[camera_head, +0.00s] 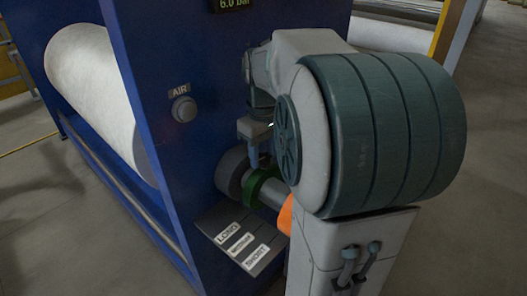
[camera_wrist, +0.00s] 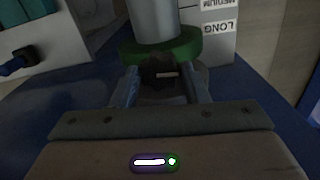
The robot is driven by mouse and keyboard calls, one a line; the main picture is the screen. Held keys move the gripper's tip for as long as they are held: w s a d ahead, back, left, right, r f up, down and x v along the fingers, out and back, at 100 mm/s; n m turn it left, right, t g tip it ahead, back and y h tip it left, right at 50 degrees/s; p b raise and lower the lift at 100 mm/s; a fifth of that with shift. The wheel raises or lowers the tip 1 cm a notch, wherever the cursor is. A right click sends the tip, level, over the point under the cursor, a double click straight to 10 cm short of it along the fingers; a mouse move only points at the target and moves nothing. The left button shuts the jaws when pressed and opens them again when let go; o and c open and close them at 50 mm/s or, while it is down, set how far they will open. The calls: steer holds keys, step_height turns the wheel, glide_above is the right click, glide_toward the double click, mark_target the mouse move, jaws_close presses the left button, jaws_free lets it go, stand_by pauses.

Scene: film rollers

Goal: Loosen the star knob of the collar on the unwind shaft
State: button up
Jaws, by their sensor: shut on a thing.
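The unwind shaft (camera_head: 271,197) is a grey bar that sticks out of the blue machine frame. A green collar (camera_head: 263,184) sits around it, and the collar also shows in the wrist view (camera_wrist: 185,50). The dark star knob (camera_wrist: 158,73) is on the collar's near side. My gripper (camera_wrist: 162,82) is shut on the star knob, with one finger on each side of it. In the head view my gripper (camera_head: 252,160) comes down over the collar from above and the knob is hidden.
A board with labels LONG, MEDIUM and SHORT (camera_head: 252,264) is below the shaft. An orange part (camera_head: 286,219) shows near the shaft's outer end, partly hidden by my arm. An AIR button (camera_head: 184,109) is on the blue frame (camera_head: 205,60). A white roll (camera_head: 92,85) is at left.

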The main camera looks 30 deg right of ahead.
mark_target(263, 158)
steer(key=shift+n, duration=0.7)
steer(key=o, duration=1)
steer(key=shift+r, duration=0.1)
step_height(263, 158, up, 14)
steer(key=shift+f, duration=0.15)
